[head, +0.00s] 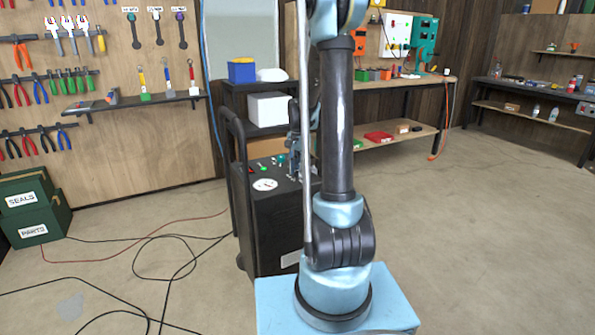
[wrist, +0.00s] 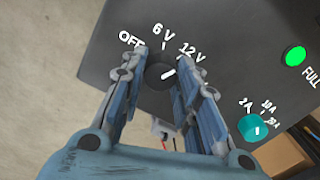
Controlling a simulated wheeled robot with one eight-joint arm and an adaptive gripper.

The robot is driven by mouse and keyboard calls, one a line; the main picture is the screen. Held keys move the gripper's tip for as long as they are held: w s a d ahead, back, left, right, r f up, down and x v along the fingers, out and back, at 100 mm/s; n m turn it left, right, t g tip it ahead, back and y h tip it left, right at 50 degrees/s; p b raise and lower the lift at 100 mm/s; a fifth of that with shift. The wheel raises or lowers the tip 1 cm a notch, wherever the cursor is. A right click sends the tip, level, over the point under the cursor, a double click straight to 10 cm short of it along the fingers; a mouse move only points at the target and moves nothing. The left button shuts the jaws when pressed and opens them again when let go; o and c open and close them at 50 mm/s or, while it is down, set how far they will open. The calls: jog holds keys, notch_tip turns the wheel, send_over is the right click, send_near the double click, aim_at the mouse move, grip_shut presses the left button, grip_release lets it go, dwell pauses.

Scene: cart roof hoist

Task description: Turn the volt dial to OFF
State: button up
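The black volt dial (wrist: 158,74) is on the dark panel in the wrist view, with OFF, 6V and 12V printed around its far side. Its white pointer mark points up and right, towards 12V. My gripper (wrist: 163,60) is open, one finger on each side of the dial. I cannot tell whether the fingers touch it. In the head view, my gripper is partly hidden behind my arm, over the top of the dark wheeled cart (head: 270,228). The dial cannot be made out there.
A green button (wrist: 295,56) marked FULL and a teal amp knob (wrist: 256,128) are right of the dial. A white gauge (head: 264,185) is on the cart top. A shelf with a white box (head: 268,109) stands behind the cart. Cables lie on the floor at left.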

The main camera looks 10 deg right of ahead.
jog(key=shift+c, duration=0.8)
jog(key=shift+a, duration=0.2)
jog(key=shift+d, duration=0.3)
dwell(0.5)
jog(key=o, duration=1.1)
notch_tip(320, 180, up, 12)
jog(key=shift+f, duration=0.1)
